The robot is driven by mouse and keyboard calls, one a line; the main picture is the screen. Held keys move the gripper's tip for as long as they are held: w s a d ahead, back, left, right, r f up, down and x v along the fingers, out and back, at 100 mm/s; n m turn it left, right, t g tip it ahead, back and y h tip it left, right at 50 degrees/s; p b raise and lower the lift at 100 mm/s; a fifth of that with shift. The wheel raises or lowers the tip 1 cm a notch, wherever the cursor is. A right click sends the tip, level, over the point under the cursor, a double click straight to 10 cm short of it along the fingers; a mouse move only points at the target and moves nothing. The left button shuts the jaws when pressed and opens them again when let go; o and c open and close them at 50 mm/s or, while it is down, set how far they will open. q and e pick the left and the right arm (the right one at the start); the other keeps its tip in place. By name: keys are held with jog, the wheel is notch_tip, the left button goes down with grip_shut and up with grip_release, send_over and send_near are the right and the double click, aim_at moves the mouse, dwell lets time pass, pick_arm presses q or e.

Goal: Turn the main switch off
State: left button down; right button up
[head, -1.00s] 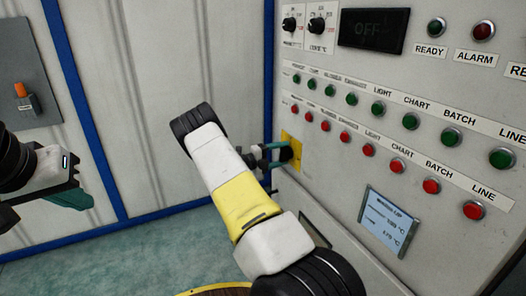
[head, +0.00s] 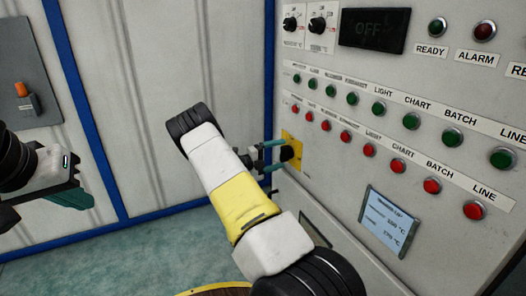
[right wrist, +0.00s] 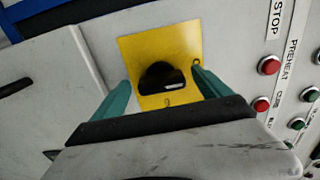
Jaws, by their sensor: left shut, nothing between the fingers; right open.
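The main switch is a black rotary knob (head: 287,153) on a yellow plate (head: 297,143), low on the left edge of the control panel. In the right wrist view the knob (right wrist: 160,76) sits on the yellow plate (right wrist: 138,48), between the teal fingers. My right gripper (head: 275,156) is open, with its fingertips at either side of the knob; a gap shows on both sides and it does not grip it. My left gripper (head: 75,196) is shut and empty at the left, away from the panel.
The panel (head: 330,190) carries rows of green and red buttons, dials, a dark display reading OFF (head: 374,30) and a small blue screen (head: 388,220). A grey wall box with an orange switch (head: 22,90) is at far left. The floor (head: 130,255) ahead is clear.

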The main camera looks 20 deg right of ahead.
jog(key=a, duration=0.6)
jog(key=shift+s, duration=0.25)
jog(key=shift+r, duration=0.1)
jog(key=s+a+r+m+g+y, duration=0.2)
jog(key=s+r+m+y, duration=0.3)
jog(key=s+m, duration=0.35)
jog(key=s+a+r+m+g+y, duration=0.1)
jog(key=s+r+m+y, duration=0.5)
jog(key=m, duration=0.3)
jog(key=s+a+r+m+t+y, duration=0.3)
jog(key=s+a+r+m+y, duration=0.1)
jog(key=s+a+m, duration=0.4)
jog(key=s+a+r+m+t+y, duration=0.4)
jog(key=s+a+r+m, duration=0.3)
jog(key=s+a+m, duration=0.2)
jog(key=s+m+y, duration=0.1)
jog(key=s+m, duration=0.1)
jog(key=s, duration=0.2)
jog(key=shift+r+t, duration=0.3)
jog(key=shift+a, duration=0.1)
